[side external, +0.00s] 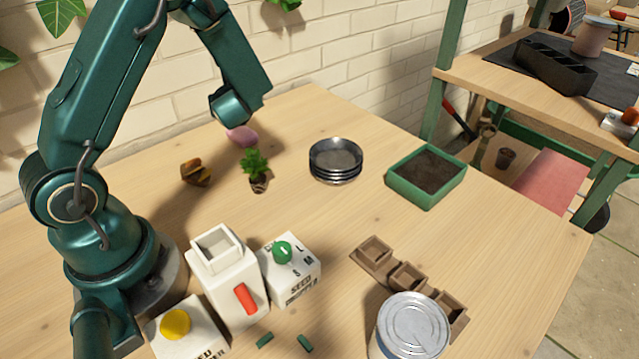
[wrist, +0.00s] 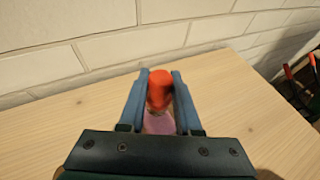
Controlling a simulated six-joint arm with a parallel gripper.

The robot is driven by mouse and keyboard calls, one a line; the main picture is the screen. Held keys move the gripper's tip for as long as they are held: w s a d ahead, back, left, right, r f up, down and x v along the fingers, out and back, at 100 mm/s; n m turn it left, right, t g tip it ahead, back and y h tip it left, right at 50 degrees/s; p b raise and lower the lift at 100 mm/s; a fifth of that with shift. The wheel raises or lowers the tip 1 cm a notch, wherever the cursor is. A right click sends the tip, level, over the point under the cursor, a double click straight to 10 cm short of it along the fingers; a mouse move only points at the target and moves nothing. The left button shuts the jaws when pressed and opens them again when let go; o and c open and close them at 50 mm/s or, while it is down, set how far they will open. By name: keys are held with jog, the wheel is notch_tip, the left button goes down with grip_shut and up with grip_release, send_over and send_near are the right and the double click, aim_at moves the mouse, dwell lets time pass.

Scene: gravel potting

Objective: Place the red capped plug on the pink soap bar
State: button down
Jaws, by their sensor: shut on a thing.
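The red capped plug (wrist: 159,90) is between the two blue fingers of my gripper (wrist: 160,77) in the wrist view. The gripper is shut on it. The pink soap bar (wrist: 159,124) shows between the fingers, just below the plug in the picture. In the side view the soap bar (side external: 242,135) lies on the table near the brick wall, with my wrist right above it. The fingers and the plug are hidden behind the wrist there. I cannot tell whether the plug touches the soap.
A small potted plant (side external: 256,170) and a brown-yellow object (side external: 196,173) stand close to the soap. A stack of dark saucers (side external: 336,160) and a green tray (side external: 398,184) are to the right. Dispenser boxes (side external: 290,268) and a tin (side external: 412,328) stand in front.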

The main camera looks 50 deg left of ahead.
jog(key=shift+f, duration=1.05)
jog(key=shift+f, duration=0.1)
jog(key=c, duration=0.6)
grip_release()
